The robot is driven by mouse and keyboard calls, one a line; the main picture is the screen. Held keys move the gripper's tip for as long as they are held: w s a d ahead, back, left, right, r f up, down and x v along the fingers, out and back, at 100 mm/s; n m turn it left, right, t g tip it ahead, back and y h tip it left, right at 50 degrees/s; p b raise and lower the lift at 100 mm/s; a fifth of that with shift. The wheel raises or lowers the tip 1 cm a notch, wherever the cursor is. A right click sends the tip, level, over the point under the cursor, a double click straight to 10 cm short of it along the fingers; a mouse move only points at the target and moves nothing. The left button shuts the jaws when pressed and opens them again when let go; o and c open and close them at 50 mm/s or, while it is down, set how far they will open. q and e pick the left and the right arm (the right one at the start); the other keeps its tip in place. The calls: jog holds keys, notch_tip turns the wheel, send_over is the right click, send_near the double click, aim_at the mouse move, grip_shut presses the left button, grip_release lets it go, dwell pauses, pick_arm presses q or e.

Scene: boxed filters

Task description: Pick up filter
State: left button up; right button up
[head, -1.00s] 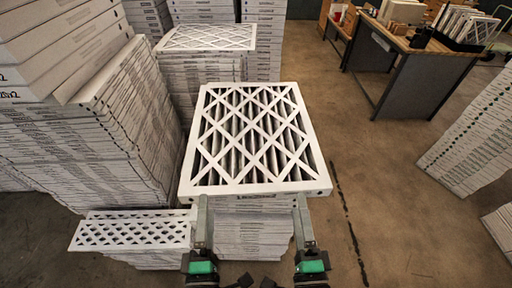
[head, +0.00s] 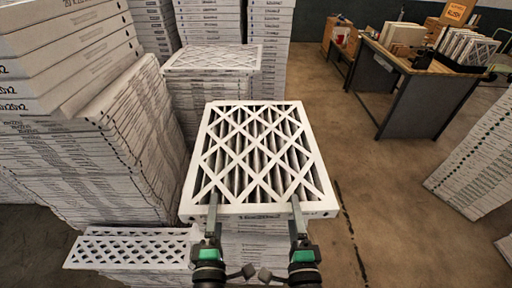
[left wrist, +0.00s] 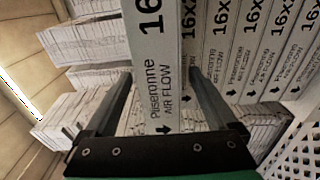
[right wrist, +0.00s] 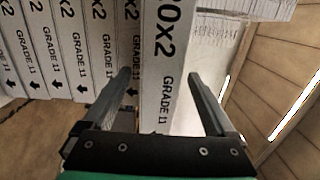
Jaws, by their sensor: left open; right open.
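The top filter (head: 258,155), a white cardboard-framed panel with a diamond lattice over dark pleats, lies flat on a stack in the middle of the head view. My left gripper (head: 212,210) and right gripper (head: 297,210) reach its near edge, one upper finger of each over its top. In the left wrist view, the filter's printed side (left wrist: 155,70) stands between the open fingers (left wrist: 160,85). The lower fingers are hidden in the head view.
A tall filter stack (head: 85,130) stands close on the left, with a low stack (head: 130,247) at front left. More stacks (head: 212,58) stand behind. A workbench (head: 420,85) is at back right, another stack (head: 480,165) at far right. The floor between is clear.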

pick_arm(q)
jog(key=shift+w+a, duration=0.1)
jog(key=shift+w, duration=1.55)
pick_arm(e)
jog(key=shift+w+a, duration=0.1)
jog(key=shift+w, duration=1.55)
pick_arm(q)
jog(key=shift+c, duration=0.2)
pick_arm(e)
jog(key=shift+c, duration=0.2)
pick_arm(q)
grip_shut()
pick_arm(e)
grip_shut()
pick_arm(q)
jog(key=shift+r, duration=0.1)
